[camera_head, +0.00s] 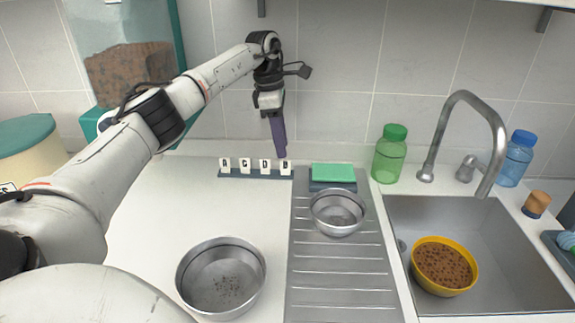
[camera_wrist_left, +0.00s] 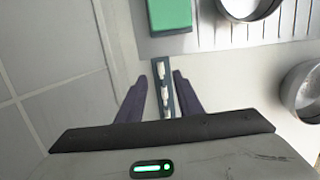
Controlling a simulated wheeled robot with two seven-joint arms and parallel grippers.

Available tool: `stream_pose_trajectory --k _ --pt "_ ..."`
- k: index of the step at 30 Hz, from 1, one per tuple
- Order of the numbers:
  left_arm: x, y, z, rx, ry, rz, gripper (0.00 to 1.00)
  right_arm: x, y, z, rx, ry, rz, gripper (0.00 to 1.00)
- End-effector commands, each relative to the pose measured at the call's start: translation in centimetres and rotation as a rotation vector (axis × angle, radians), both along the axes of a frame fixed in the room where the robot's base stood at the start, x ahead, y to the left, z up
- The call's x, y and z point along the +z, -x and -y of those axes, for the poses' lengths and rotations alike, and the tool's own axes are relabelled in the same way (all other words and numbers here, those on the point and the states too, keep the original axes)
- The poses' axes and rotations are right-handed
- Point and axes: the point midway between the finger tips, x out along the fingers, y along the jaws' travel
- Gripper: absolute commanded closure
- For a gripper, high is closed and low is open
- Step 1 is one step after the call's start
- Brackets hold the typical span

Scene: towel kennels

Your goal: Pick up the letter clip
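Several small white letter clips stand in a row on a dark blue rail (camera_head: 233,175) at the back of the counter. From left to right there is a clip marked A (camera_head: 225,165), then C (camera_head: 245,167), then D (camera_head: 265,168), and a rightmost clip (camera_head: 284,168) whose letter is hard to read. My left gripper (camera_head: 280,157) points down just above the right end of the row. In the left wrist view its two fingers (camera_wrist_left: 160,75) are apart, with the rail and white clips showing between them. I cannot tell whether they touch a clip. My right gripper is out of view.
A green sponge (camera_head: 334,173) and a steel bowl (camera_head: 337,212) sit right of the rail on the ribbed drainboard (camera_head: 343,270). Another steel bowl (camera_head: 221,278) stands in front. A green bottle (camera_head: 390,154) and the sink with a yellow bowl (camera_head: 444,266) are further right.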

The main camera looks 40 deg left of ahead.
Motion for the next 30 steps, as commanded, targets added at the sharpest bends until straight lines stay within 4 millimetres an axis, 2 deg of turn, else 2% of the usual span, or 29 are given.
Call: stream_pose_trajectory --k 5,13,22,28,30 --pt "-1.4 -0.1 0.3 -0.002 0.0 -0.001 0.67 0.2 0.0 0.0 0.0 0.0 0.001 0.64" --pt "-5.1 -0.3 0.9 -0.001 0.001 -0.001 0.67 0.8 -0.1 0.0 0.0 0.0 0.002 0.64" --pt "-5.8 -0.4 0.9 -0.001 0.0 0.002 0.67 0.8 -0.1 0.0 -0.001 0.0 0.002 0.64" --pt "-5.8 -0.4 0.9 -0.001 0.0 0.002 0.99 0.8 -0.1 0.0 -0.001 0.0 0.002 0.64" --pt "-5.7 -0.4 0.9 -0.001 0.0 0.002 1.0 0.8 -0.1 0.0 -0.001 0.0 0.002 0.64"
